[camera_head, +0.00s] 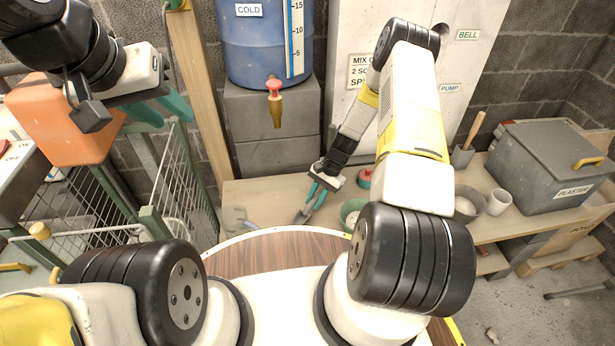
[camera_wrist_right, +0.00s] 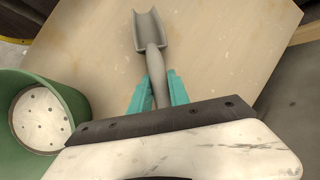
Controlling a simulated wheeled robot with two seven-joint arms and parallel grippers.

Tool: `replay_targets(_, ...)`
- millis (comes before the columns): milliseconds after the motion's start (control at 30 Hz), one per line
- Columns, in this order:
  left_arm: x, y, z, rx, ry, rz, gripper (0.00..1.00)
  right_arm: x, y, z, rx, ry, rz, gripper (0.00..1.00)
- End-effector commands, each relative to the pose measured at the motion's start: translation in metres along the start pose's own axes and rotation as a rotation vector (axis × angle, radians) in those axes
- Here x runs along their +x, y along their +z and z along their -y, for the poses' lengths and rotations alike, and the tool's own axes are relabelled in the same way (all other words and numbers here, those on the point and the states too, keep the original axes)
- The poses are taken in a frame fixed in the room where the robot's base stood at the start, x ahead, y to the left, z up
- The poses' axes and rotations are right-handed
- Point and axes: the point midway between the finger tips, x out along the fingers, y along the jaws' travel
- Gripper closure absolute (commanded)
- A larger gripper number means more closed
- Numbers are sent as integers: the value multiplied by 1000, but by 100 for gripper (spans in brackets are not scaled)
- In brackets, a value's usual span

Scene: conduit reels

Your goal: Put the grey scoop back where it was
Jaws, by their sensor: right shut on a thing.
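The grey scoop (camera_head: 302,215) is over the wooden bench, left of the green bucket. In the right wrist view the grey scoop (camera_wrist_right: 151,32) points away from me, with its handle between the teal fingers. My right gripper (camera_head: 318,193) is shut on that handle; it also shows in the right wrist view (camera_wrist_right: 158,92). I cannot tell whether the scoop touches the bench top. My left gripper (camera_head: 162,108) is at the upper left, far from the scoop, with its teal fingers apart and nothing visible between them.
The green bucket (camera_wrist_right: 62,92) with a perforated white disc stands close beside my right gripper. The wooden bench (camera_head: 260,190) also bears a grey plaster box (camera_head: 545,160) and a white cup (camera_head: 498,203). A blue barrel (camera_head: 262,50) stands behind. A wire cart (camera_head: 178,170) is left.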

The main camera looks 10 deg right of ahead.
Motion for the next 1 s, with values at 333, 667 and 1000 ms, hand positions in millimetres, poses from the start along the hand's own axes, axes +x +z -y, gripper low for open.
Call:
replay_targets(333, 0, 0, 0, 0, 0, 0, 64, 13, -5, -3, -1, 0, 1, 100)
replay_targets(667, 0, 0, 0, 0, 0, 0, 64, 14, -6, -3, -1, 1, 0, 56)
replay_targets(1000, 0, 0, 0, 0, 0, 0, 64, 4, -6, -2, -2, 0, -2, 56)
